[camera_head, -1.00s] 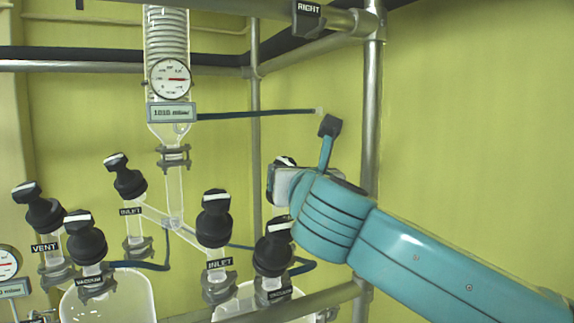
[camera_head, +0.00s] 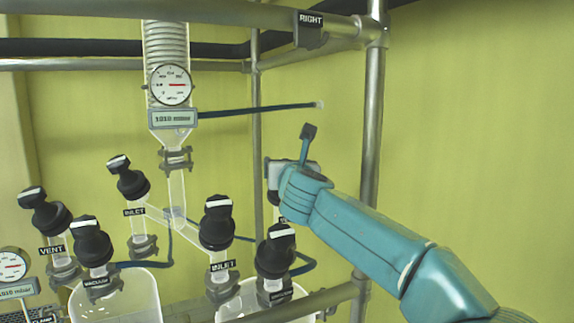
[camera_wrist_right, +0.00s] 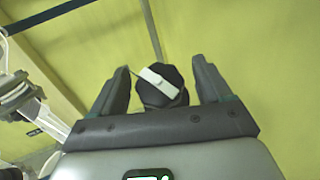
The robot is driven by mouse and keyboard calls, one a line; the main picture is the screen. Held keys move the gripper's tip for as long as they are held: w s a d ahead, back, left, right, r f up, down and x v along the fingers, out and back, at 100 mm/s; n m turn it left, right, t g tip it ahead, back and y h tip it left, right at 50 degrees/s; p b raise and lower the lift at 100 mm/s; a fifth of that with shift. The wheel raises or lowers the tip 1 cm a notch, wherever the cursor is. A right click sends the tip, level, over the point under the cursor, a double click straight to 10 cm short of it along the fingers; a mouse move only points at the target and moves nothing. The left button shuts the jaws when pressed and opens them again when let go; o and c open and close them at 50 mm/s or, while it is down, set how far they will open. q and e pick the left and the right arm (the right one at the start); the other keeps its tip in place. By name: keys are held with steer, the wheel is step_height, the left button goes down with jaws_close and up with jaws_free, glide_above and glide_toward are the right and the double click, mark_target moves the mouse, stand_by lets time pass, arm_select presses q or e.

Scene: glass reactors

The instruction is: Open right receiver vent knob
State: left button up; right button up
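A black knob with a white bar on top (camera_wrist_right: 160,86) stands between the two fingers of my right gripper (camera_wrist_right: 160,72) in the right wrist view. The fingers are open, with a gap on each side of the knob. The white bar lies slanted across the knob. In the head view my right gripper (camera_head: 275,175) is right of the inlet knob (camera_head: 217,222) and above the vacuum knob (camera_head: 277,250). My gripper and arm hide the knob there, and its label cannot be read. My left gripper is out of view.
A left-hand group has a vent knob (camera_head: 46,211), a vacuum knob (camera_head: 91,243) and an inlet knob (camera_head: 129,178). A glass column with a dial gauge (camera_head: 171,84) rises behind. A metal post (camera_head: 371,130) and a lower rail (camera_head: 310,299) stand close to my right arm.

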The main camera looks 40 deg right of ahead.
steer(key=shift+w+a, duration=0.1)
steer(key=c, duration=0.9)
steer(key=shift+o, duration=0.2)
steer(key=n+y+p, duration=0.1)
steer(key=n+t+y+p, duration=0.1)
steer(key=n, duration=0.1)
steer(key=shift+r+t+y+p, duration=0.2)
steer(key=shift+t+y+p, duration=0.1)
steer(key=shift+y+p, duration=0.1)
steer(key=shift+s+r+n+t+y+p, duration=0.15)
steer(key=shift+n+t+y+p, duration=0.1)
steer(key=shift+n+y+p, duration=0.25)
steer(key=shift+s+r+n+t+y+p, duration=0.1)
steer(key=shift+n+t+y+p, duration=0.25)
steer(key=shift+n, duration=0.25)
steer(key=shift+w+d+f+n+y, duration=0.1)
steer(key=shift+d+f+n+y, duration=0.1)
steer(key=shift+n+y, duration=0.5)
steer(key=shift+f+n+y, duration=0.1)
steer(key=shift+n+y, duration=0.4)
steer(key=shift+y, duration=0.15)
steer(key=shift+a, duration=0.1)
